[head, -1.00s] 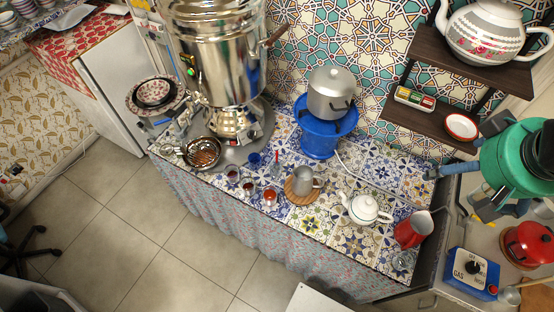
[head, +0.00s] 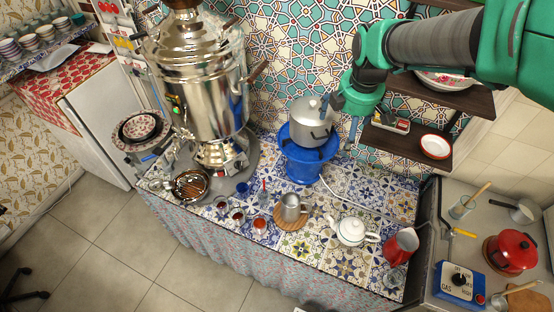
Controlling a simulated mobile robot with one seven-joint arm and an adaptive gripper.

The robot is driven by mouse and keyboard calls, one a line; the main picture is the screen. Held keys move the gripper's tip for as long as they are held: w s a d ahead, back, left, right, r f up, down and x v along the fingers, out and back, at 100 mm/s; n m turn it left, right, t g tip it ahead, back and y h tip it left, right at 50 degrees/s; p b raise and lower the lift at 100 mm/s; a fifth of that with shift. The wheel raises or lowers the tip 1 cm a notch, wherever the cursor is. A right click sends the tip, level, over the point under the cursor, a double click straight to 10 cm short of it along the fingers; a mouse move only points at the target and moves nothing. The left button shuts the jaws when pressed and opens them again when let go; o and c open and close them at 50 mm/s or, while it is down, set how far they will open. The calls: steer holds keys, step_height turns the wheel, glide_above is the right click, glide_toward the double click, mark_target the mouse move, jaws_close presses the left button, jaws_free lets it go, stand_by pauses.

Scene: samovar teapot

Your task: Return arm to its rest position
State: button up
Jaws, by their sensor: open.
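My teal and grey arm reaches in from the upper right corner of the head view. My gripper (head: 338,119) is at its left end, in front of the tiled wall. In the picture it overlaps the right side of the grey lidded pot (head: 312,112) on the blue stand (head: 303,160). I cannot tell whether it touches the pot. The gripper is open with nothing visible between its fingers. My arm covers part of the wall shelves (head: 470,101).
A large samovar (head: 200,85) stands left of the pot. A white teapot (head: 352,231), a metal jug (head: 290,207), small tea glasses (head: 259,228) and a red pitcher (head: 401,245) stand on the tiled counter (head: 330,262). A red pot (head: 511,252) sits at right.

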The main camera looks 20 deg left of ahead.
steer(key=s+a+f+n+g+h+p, duration=0.1)
steer(key=a+f+n+g+p, duration=0.1)
steer(key=a+f+n, duration=1.2)
steer(key=a+f+p, duration=0.1)
steer(key=a+f, duration=0.7)
steer(key=a, duration=0.4)
steer(key=shift+a+f+n+p, duration=0.2)
steer(key=shift+f+n+p, duration=0.1)
steer(key=shift+f+p, duration=0.05)
steer(key=shift+s, duration=0.1)
steer(key=shift+f+b, duration=1.8)
steer(key=shift+f, duration=3.15)
steer(key=shift+r, duration=0.1)
step_height(320, 180, up, 10)
steer(key=p, duration=0.3)
steer(key=shift+p, duration=0.35)
